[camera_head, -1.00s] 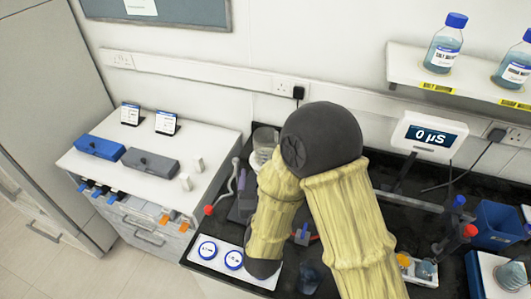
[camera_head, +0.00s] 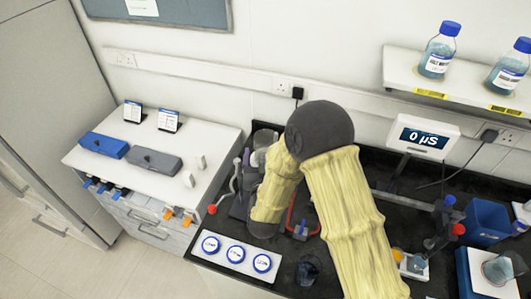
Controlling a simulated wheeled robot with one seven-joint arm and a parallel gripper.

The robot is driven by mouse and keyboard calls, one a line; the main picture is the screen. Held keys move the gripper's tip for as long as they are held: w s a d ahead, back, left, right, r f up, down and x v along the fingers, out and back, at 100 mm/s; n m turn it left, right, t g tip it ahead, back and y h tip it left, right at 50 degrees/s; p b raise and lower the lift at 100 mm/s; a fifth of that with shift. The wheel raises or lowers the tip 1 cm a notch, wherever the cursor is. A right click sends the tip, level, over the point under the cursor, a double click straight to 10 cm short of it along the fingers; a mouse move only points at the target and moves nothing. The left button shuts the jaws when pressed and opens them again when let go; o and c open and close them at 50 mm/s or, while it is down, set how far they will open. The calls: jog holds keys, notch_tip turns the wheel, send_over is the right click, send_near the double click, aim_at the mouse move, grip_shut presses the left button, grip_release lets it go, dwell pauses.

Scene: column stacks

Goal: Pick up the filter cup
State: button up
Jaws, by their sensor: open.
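I cannot tell for certain which vessel is the filter cup. A clear cup-like vessel (camera_head: 309,270) stands on the black bench to the right of the white panel. A larger clear vessel (camera_head: 264,137) stands at the back of the bench, partly hidden by my arm. My arm bends down over the bench, its dark wrist joint low and just behind the white panel. My gripper cannot be made out; my own arm hides that area. Nothing can be seen held.
A white panel with blue-rimmed round discs (camera_head: 236,254) lies at the bench front. A red-knobbed stand (camera_head: 212,209) is left of my arm. Right are a blue bin (camera_head: 486,222), a red-topped stand (camera_head: 458,229) and a meter (camera_head: 424,138). Bottles stand on the shelf above.

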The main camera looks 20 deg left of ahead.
aim_at(266, 142)
jog(key=w, duration=0.1)
jog(key=w+p, duration=0.1)
jog(key=w+a+p, duration=0.1)
jog(key=shift+r, duration=0.4)
jog(key=shift+w+a+f, duration=0.2)
jog(key=shift+w+a, duration=0.05)
jog(key=shift+w, duration=0.1)
jog(key=c, duration=1.1)
